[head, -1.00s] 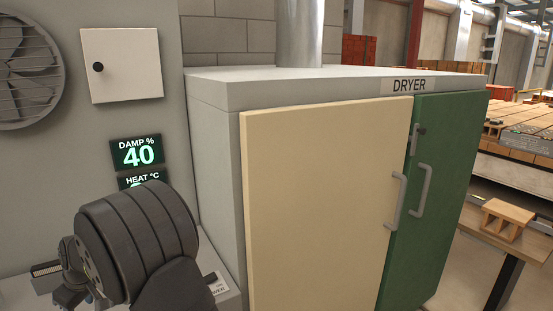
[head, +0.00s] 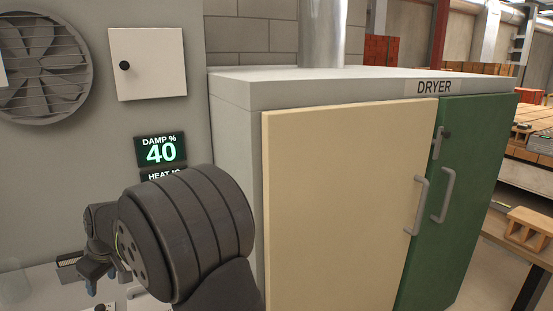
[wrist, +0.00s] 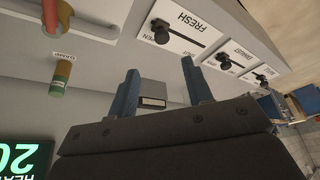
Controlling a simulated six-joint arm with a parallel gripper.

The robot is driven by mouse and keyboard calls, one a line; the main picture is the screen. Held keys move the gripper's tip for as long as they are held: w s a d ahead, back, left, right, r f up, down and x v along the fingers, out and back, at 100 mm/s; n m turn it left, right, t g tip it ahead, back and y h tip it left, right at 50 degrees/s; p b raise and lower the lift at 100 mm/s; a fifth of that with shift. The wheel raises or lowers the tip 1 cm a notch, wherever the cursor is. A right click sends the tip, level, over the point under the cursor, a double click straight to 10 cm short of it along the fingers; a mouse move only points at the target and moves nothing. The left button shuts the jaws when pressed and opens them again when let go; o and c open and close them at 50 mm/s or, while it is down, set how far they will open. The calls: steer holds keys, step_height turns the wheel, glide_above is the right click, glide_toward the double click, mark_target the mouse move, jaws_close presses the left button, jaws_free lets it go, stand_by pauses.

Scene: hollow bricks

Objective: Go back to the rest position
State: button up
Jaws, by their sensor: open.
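My gripper (head: 101,280) is at the lower left of the head view, low in front of the grey wall and partly hidden by my dark wrist. In the wrist view my gripper (wrist: 161,84) shows two blue fingers standing apart with nothing between them. Beyond the fingers is a pale panel with black slider knobs, one labelled FRESH (wrist: 160,32). The fingers look clear of the sliders, though the exact gap cannot be told.
The dryer (head: 230,140) stands to the right, its cream door (head: 345,200) and green door (head: 455,190) shut. A damp display (head: 161,150) reads 40. A green and orange cylinder (wrist: 60,78) stands out from the panel. A hollow brick (head: 528,228) lies at far right.

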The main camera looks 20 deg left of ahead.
mark_target(100, 307)
steer(key=x, duration=1.1)
steer(key=shift+s+a+f, duration=0.2)
steer(key=shift+a+f, duration=0.05)
steer(key=shift+a, duration=0.05)
steer(key=s+a, duration=0.7)
steer(key=shift+s+a+r, duration=0.1)
steer(key=shift+s+r, duration=0.05)
steer(key=d+r+m, duration=0.3)
steer(key=d+r, duration=0.1)
steer(key=r, duration=0.5)
steer(key=w+d+r+m, duration=0.1)
steer(key=d+r+m, duration=0.3)
steer(key=r, duration=0.6)
steer(key=shift+w+r+g, duration=0.2)
steer(key=shift+r+g, duration=0.1)
steer(key=shift+g, duration=0.1)
steer(key=shift+c, duration=0.3)
